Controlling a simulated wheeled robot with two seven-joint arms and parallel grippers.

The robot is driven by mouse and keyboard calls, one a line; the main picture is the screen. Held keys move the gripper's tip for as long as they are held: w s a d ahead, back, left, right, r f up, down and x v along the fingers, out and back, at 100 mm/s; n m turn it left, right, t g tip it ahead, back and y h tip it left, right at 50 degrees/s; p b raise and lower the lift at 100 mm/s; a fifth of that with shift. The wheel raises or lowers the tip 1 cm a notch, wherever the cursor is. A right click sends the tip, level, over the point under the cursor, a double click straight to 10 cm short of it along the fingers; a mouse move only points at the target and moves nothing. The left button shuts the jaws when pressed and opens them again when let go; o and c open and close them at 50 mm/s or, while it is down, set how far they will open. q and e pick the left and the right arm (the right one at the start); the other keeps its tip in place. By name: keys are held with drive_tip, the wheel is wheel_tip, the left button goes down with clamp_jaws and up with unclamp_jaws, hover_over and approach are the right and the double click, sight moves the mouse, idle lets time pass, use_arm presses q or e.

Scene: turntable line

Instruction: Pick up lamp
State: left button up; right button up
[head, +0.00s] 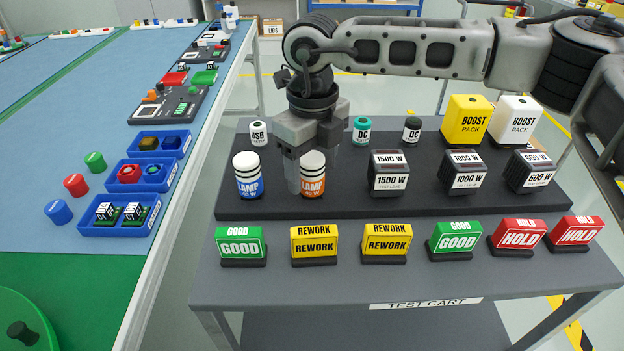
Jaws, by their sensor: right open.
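Two lamps stand upright on the dark raised shelf of the test cart. The blue-labelled lamp (248,180) is at the left end, with a white top and black bands. The orange-labelled lamp (313,183) is just to its right. My right gripper (292,178) is open and points down, with its fingers at the orange lamp's left side and top. A finger covers part of the orange lamp's left edge. I cannot tell whether it touches the lamp. My left gripper is not in view.
Behind the lamps stand a USB piece (258,134) and DC pieces (361,131). Load blocks (389,174) and boost packs (467,121) are to the right. GOOD, REWORK and HOLD signs (315,246) line the cart's front. A blue table (60,130) with trays is at left.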

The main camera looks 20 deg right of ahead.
drive_tip(key=shift+f, duration=0.2)
drive_tip(key=c, duration=1.2)
drive_tip(key=shift+o, duration=0.2)
drive_tip(key=shift+r, duration=0.1)
drive_tip(key=shift+r, duration=0.4)
wheel_tip(320, 180, up, 2)
drive_tip(key=shift+r, duration=0.15)
drive_tip(key=s+r+b, duration=0.2)
drive_tip(key=s+r, duration=0.7)
drive_tip(key=s, duration=0.5)
drive_tip(key=shift+a+r, duration=0.15)
drive_tip(key=shift+r, duration=0.2)
